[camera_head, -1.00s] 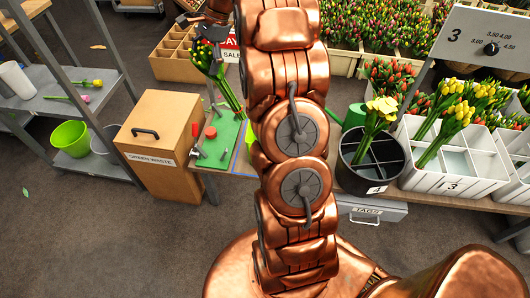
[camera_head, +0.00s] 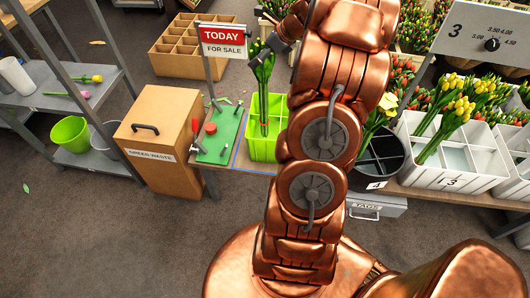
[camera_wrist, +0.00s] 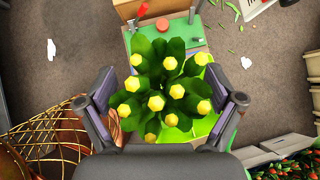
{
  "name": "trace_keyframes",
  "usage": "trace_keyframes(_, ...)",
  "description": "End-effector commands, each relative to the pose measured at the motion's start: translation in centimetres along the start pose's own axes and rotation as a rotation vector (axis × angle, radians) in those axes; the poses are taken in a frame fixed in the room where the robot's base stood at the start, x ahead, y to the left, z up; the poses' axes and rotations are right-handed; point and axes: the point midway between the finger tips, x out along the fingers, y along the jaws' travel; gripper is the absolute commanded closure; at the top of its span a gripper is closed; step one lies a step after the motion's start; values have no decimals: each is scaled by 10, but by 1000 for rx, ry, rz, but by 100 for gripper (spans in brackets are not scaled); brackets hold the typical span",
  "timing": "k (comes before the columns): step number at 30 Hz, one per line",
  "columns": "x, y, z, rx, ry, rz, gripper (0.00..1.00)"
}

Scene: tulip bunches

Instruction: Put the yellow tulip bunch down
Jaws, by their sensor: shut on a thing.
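The yellow tulip bunch (camera_head: 263,72) hangs upright from my gripper (camera_head: 274,46), stems down. The stems reach over or into a lime-green square bin (camera_head: 262,150); I cannot tell whether they touch its bottom. In the wrist view the bunch (camera_wrist: 160,92) shows from above as several yellow heads over broad green leaves. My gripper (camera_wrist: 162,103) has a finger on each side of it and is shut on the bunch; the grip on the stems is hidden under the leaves. The bin (camera_wrist: 205,125) shows partly below the bunch.
A green mat (camera_head: 219,140) with tools lies left of the bin, and a "TODAY FOR SALE" sign (camera_head: 222,41) stands behind it. A wooden green-waste box (camera_head: 160,140) stands farther left. A black bucket (camera_head: 380,165) and white tulip crate (camera_head: 465,165) stand right of my arm.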

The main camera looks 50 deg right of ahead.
Motion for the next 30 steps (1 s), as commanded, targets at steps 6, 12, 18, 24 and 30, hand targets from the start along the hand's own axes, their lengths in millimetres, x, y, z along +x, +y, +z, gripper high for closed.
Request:
trace_keyframes(6,7,-4,-18,48,-21,-31,71)
trace_keyframes(12,33,-2,-40,51,-20,-26,71)
trace_keyframes(18,48,-3,-54,47,-20,-32,71)
trace_keyframes(24,58,-2,-63,47,-20,-29,71)
trace_keyframes(30,77,-2,-79,47,-19,-31,71)
